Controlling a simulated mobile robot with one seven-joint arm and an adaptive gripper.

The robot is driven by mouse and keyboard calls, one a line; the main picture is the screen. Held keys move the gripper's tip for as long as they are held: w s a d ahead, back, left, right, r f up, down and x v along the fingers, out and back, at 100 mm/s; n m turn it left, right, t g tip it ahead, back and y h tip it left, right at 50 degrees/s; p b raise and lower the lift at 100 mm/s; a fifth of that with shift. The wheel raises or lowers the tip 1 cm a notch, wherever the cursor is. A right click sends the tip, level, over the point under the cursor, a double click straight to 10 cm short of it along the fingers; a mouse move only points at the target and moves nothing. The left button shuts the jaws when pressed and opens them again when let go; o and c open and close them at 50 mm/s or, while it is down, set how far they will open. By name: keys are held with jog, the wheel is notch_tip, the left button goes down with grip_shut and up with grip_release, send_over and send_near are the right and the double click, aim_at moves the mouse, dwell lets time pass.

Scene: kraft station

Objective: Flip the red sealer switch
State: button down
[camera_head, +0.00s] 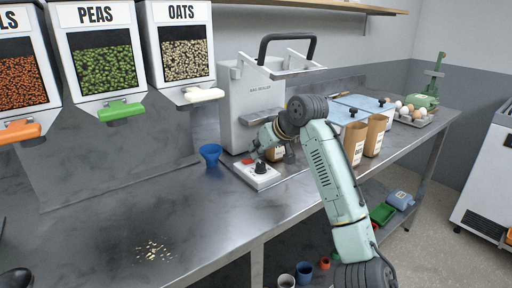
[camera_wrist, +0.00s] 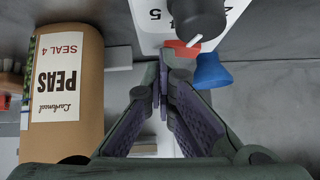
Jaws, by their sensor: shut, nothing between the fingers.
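The bag sealer (camera_head: 252,108) is a pale grey machine with a black handle, standing against the back of the bench. Its white control panel (camera_head: 256,180) carries a black knob (camera_head: 262,167) and a small red switch (camera_head: 246,161). In the wrist view the red switch (camera_wrist: 181,45) shows just past my fingertips, partly hidden by the knob (camera_wrist: 197,18) and its white pointer. My gripper (camera_head: 256,155) is shut and empty, right by the switch. In the wrist view the fingertips (camera_wrist: 163,68) seem to overlap or touch the switch; I cannot tell contact.
A kraft bag marked PEAS, SEAL 4 (camera_wrist: 64,90) stands close to my gripper. A blue cup (camera_head: 210,154) is left of the panel. Two kraft bags (camera_head: 355,142) stand to the right.

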jog(key=shift+s+a+f, duration=0.1)
jog(key=shift+f, duration=0.3)
